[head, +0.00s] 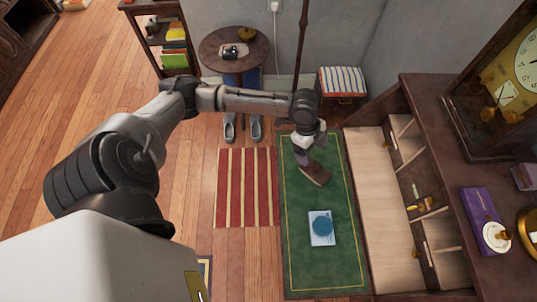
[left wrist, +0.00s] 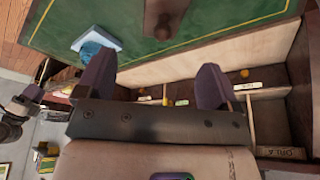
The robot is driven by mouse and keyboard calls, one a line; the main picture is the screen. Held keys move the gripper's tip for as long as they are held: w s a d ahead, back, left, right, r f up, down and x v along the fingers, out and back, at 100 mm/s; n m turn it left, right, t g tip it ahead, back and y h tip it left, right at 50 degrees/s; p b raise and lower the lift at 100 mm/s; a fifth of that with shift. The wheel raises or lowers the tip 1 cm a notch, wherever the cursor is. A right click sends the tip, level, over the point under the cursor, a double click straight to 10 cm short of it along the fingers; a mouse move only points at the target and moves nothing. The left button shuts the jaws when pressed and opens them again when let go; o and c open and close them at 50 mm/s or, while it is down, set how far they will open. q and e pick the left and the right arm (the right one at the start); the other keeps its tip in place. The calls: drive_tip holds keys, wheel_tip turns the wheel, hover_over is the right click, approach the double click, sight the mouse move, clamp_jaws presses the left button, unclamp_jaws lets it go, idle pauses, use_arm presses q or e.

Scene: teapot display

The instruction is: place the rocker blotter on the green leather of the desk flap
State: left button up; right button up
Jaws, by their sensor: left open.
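The rocker blotter (head: 315,174) is brown wood and appears to rest on the green leather (head: 300,205) of the desk flap, near its far part. In the left wrist view the blotter (left wrist: 166,12) is partly cut off at the top edge, its round knob toward me. My left gripper (head: 304,158) is just beside the blotter in the head view. In the left wrist view its two purple fingers (left wrist: 155,82) are spread with nothing between them, and the blotter lies beyond the tips, apart from them. My right gripper is not in view.
A blue round object (head: 322,225) sits on a pale blue-white pad (head: 315,239) on the leather. The desk's pigeonholes (head: 407,180) stand to the right, with a clock (head: 510,85) and purple box (head: 480,213) on top. The leather's near end is clear.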

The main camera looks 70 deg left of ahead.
use_arm(q)
drive_tip(key=shift+n, duration=0.6)
drive_tip(key=s+d+f, duration=0.1)
drive_tip(key=s+d, duration=0.1)
drive_tip(key=s+d+f, duration=0.2)
drive_tip(key=d, duration=0.1)
drive_tip(key=s+d+f, duration=0.2)
drive_tip(key=d, duration=0.1)
drive_tip(key=shift+d, duration=0.25)
drive_tip(key=s+d+n, duration=0.1)
drive_tip(key=s+d+f+t, duration=0.1)
drive_tip(key=s, duration=0.1)
drive_tip(key=s+d+n, duration=0.1)
drive_tip(key=s, duration=0.1)
drive_tip(key=shift+s+d+f+n, duration=0.15)
drive_tip(key=shift+d+n, duration=0.15)
drive_tip(key=shift+d, duration=0.1)
drive_tip(key=s+a+n+t+y, duration=0.1)
drive_tip(key=s+a+n+y, duration=0.1)
drive_tip(key=s+n, duration=0.5)
drive_tip(key=s+y, duration=0.1)
drive_tip(key=s, duration=0.2)
drive_tip(key=shift+s+a+r+n, duration=0.25)
drive_tip(key=shift+s+a+n, duration=0.05)
drive_tip(key=shift+s+a, duration=0.1)
